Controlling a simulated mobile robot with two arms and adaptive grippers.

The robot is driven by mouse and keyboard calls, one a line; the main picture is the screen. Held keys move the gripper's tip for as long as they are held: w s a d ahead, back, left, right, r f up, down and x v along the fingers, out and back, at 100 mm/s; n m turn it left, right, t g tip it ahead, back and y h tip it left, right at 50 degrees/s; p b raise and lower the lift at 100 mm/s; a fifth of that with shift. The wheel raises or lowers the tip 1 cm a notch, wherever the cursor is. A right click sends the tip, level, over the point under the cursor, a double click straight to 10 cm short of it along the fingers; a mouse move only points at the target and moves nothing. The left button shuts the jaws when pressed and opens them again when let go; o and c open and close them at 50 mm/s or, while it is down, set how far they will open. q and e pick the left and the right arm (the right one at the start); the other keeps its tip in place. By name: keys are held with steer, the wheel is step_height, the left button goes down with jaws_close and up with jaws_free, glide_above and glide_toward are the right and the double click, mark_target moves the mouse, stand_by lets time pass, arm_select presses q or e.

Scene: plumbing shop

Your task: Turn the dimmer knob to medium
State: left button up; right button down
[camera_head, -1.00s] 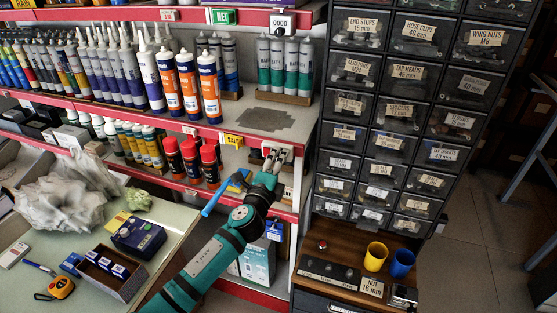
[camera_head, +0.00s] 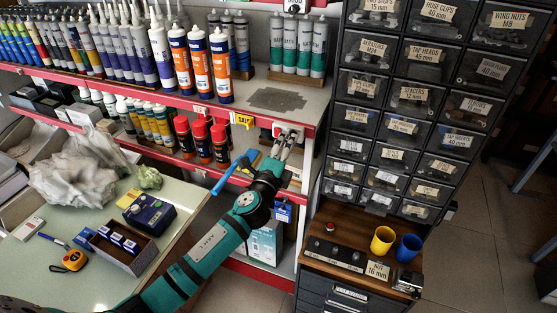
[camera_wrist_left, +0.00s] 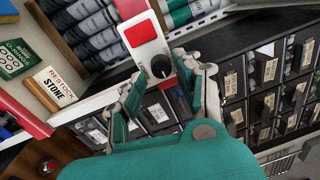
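The dimmer knob (camera_wrist_left: 160,66) is a round black knob with a light pointer mark, on a white panel (camera_wrist_left: 150,46) with a red switch above it in the left wrist view. In the head view, the panel sits on the shelf's front edge, mostly hidden by my left gripper (camera_head: 284,140). In the left wrist view, my left gripper (camera_wrist_left: 158,74) has its fingers apart, one on each side of the knob. I cannot tell whether they touch it. No scale marks are readable. My right gripper is not in view.
Orange-and-white tubes (camera_head: 199,65) stand on the shelf above. Red-capped cans (camera_head: 202,140) stand left of the gripper. A drawer cabinet (camera_head: 396,108) rises to the right. A yellow cup (camera_head: 382,240) and a blue cup (camera_head: 407,248) stand on the wooden top below it.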

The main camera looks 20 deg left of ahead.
arm_select(q)
steer(key=s, duration=1)
steer(key=shift+a+f, duration=0.15)
steer(key=shift+f, duration=0.25)
steer(key=s+a+f+n+g, duration=0.1)
steer(key=s+f+n+g, duration=0.25)
steer(key=f, duration=0.95)
steer(key=s+a+f+n+g+y+b, duration=0.1)
steer(key=s+a+f+n+g, duration=0.2)
steer(key=f, duration=1)
steer(key=s+f+n+g, duration=0.1)
steer(key=s+f+g, duration=0.3)
steer(key=f, duration=0.9)
steer(key=s+f+n+g, duration=0.2)
steer(key=s+f, duration=0.5)
steer(key=s, duration=0.5)
steer(key=s+f+n+g, duration=0.3)
steer(key=s+f, duration=0.4)
steer(key=s, duration=0.6)
steer(key=s+f+n+g+b, duration=0.1)
steer(key=s+f+n+g, duration=0.1)
steer(key=s+f+n, duration=0.2)
steer(key=s+d+f, duration=0.1)
steer(key=s+f, duration=0.2)
steer(key=s, duration=0.5)
steer(key=shift+s+f+n, duration=0.35)
steer(key=shift+s+f, duration=0.05)
steer(key=shift+g, duration=0.25)
